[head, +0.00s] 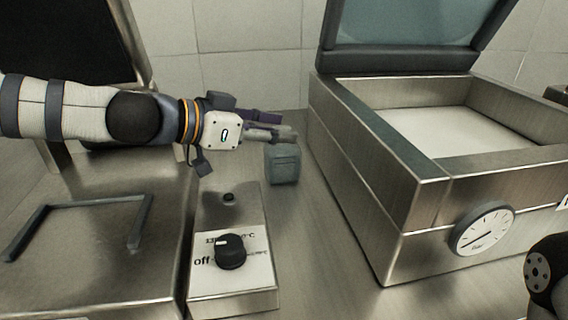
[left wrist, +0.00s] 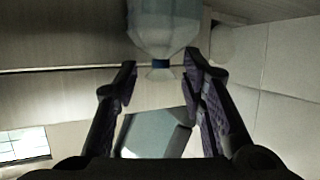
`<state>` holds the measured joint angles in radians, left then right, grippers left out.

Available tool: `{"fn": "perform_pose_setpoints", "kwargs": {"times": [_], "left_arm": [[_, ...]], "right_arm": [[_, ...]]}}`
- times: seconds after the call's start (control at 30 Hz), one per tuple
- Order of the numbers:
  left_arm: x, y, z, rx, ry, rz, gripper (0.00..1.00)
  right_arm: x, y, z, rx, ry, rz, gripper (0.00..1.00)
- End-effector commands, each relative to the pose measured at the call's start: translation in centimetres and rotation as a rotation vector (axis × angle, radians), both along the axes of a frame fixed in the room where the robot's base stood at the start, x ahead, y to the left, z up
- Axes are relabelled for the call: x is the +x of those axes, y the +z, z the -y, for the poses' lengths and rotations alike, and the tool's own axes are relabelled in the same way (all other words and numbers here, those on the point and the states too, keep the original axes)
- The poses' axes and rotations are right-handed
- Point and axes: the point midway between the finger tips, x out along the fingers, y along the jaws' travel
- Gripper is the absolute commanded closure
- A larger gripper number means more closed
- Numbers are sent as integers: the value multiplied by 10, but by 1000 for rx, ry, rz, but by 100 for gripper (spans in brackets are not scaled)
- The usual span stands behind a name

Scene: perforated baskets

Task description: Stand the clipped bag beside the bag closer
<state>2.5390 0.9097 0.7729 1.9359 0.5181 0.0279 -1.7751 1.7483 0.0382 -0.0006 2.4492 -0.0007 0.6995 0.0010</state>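In the left wrist view, a pale translucent bag (left wrist: 165,30) comes in from the top edge, its narrow neck with a dark blue band (left wrist: 159,63) pointing down the picture. My left gripper (left wrist: 160,78) is open, with a fingertip on each side of the neck and visible gaps. In the head view, my left gripper (head: 292,135) reaches in from the left, just above a small blue-grey, block-shaped object (head: 283,166) on the steel counter. This looks like the bag, but I cannot be sure. I cannot identify the bag closer with certainty. My right gripper is out of view.
A steel control box (head: 234,285) with a black knob stands left of centre. A large steel basin (head: 365,150) with a raised lid and a dial stands at the right. A narrow strip of bare counter (head: 320,245) lies between them.

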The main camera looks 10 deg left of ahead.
Motion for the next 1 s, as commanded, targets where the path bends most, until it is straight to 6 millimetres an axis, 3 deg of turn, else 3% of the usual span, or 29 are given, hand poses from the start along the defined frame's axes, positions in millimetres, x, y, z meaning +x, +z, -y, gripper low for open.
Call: {"fn": "perform_pose_setpoints", "kwargs": {"times": [0.03,0.33,0.5,1.0], "left_arm": [[6,-10,6,1,-1,-9,63],[11,-6,12,0,0,0,63],[11,-5,12,0,0,0,100],[10,4,13,0,1,6,100]], "right_arm": [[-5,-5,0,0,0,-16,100],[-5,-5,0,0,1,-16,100],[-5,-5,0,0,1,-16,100],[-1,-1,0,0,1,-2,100]]}}
